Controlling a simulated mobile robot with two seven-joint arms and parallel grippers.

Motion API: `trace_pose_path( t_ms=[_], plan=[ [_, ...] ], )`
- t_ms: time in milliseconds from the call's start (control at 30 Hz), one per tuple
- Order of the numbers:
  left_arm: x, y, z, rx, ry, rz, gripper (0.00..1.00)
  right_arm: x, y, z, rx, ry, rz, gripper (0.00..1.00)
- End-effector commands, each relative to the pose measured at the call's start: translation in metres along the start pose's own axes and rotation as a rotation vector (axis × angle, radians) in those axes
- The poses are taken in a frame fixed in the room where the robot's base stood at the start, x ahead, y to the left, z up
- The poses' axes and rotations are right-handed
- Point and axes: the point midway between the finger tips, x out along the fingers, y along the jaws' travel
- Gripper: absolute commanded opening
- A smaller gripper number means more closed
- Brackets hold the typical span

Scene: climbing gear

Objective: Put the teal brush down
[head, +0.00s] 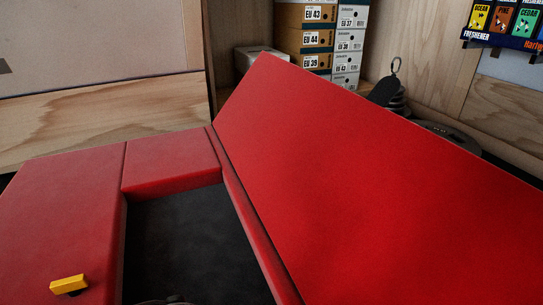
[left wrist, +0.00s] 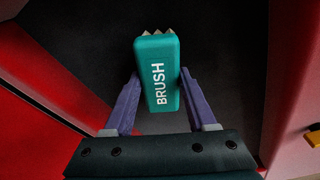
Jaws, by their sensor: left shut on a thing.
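The teal brush (left wrist: 158,75) shows in the left wrist view, with the white word BRUSH along its top and pale bristle tips at its far end. My left gripper (left wrist: 158,92) is shut on it, one purple finger on each side. Behind the brush is the dark floor (left wrist: 90,50) of a recess between red padded sides. How far the brush is above this floor is hard to tell. The brush is not seen in the head view. My right gripper is in neither view.
The dark recess (head: 185,240) lies between red pads (head: 65,210) and a large tilted red panel (head: 380,190). A yellow block-like thing (head: 70,284) lies on the left pad. Shoe boxes (head: 303,38) and grey gear (head: 388,92) stand behind the panel.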

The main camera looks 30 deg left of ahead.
Motion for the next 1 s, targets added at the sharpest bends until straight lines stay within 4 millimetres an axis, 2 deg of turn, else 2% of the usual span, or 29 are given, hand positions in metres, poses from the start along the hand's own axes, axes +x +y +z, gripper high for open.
trace_pose_path(
  t_ms=[33, 300, 567, 767, 1000],
  plan=[
    [0.002, 0.0, 0.001, -0.001, -0.001, 0.0, 0.58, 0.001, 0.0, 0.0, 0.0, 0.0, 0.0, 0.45],
    [0.001, 0.0, 0.0, 0.0, 0.0, 0.0, 0.87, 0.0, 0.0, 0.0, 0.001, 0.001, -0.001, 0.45],
    [-0.001, 0.0, 0.0, 0.001, 0.0, 0.0, 0.87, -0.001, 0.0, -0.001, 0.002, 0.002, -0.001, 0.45],
    [-0.029, 0.0, -0.001, 0.001, -0.002, 0.0, 0.87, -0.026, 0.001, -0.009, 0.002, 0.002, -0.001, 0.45],
    [-0.082, 0.0, -0.001, 0.0, -0.003, 0.0, 0.87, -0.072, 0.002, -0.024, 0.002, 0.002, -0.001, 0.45]
  ],
)
